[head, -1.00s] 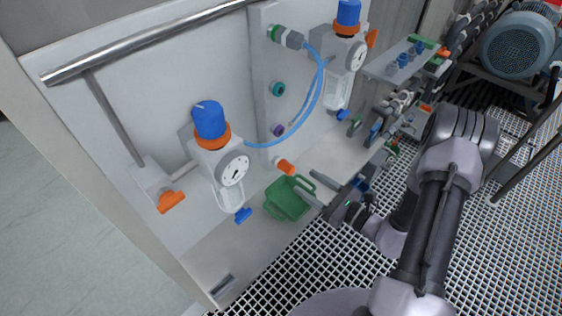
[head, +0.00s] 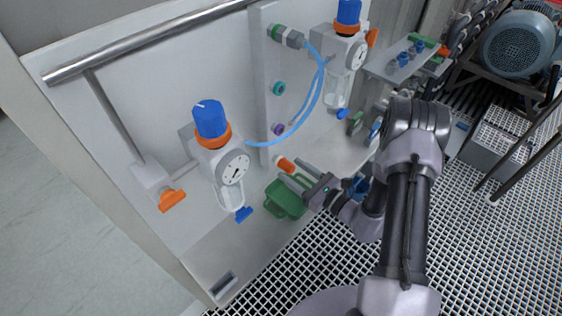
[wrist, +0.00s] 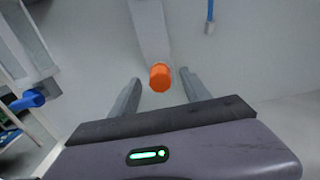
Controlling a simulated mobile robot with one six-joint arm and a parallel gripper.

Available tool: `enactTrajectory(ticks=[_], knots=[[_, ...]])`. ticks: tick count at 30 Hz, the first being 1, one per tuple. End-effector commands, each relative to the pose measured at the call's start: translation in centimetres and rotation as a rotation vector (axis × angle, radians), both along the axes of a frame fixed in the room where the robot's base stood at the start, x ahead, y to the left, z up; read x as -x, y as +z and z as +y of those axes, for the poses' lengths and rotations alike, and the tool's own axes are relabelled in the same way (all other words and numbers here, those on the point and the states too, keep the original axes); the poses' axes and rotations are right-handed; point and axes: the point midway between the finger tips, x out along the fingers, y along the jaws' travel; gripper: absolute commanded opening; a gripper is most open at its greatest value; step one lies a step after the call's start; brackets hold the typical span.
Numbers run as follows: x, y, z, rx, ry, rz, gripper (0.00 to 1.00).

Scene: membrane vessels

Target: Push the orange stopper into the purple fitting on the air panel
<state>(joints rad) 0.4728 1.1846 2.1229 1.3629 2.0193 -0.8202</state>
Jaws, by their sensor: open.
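The orange stopper (head: 286,164) has a pale end and shows low in front of the white panel, below the purple fitting (head: 278,129). The fitting is a small round port on the panel, with the green one above it. My gripper (head: 291,171) is open, with its fingertips close to the stopper. In the wrist view, the stopper (wrist: 160,77) shows end-on between the two spread fingers (wrist: 159,79), with a visible gap on each side. I cannot tell how deep it sits between them. The purple fitting is not discernible in the wrist view.
A green basket (head: 281,201) stands just below my gripper. A regulator with a blue knob (head: 210,120) and gauge is to the left, another (head: 345,45) to the upper right. A blue hose (head: 314,99) loops close to the purple fitting.

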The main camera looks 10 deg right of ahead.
Motion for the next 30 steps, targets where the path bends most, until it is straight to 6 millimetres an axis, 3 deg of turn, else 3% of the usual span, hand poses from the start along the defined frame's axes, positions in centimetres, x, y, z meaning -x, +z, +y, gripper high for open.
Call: enactTrajectory(ticks=[9,30], knots=[[-1.6,0.0,1.2,0.0,0.0,0.0,0.55],[-1.6,0.0,1.2,0.0,0.0,0.0,0.55]])
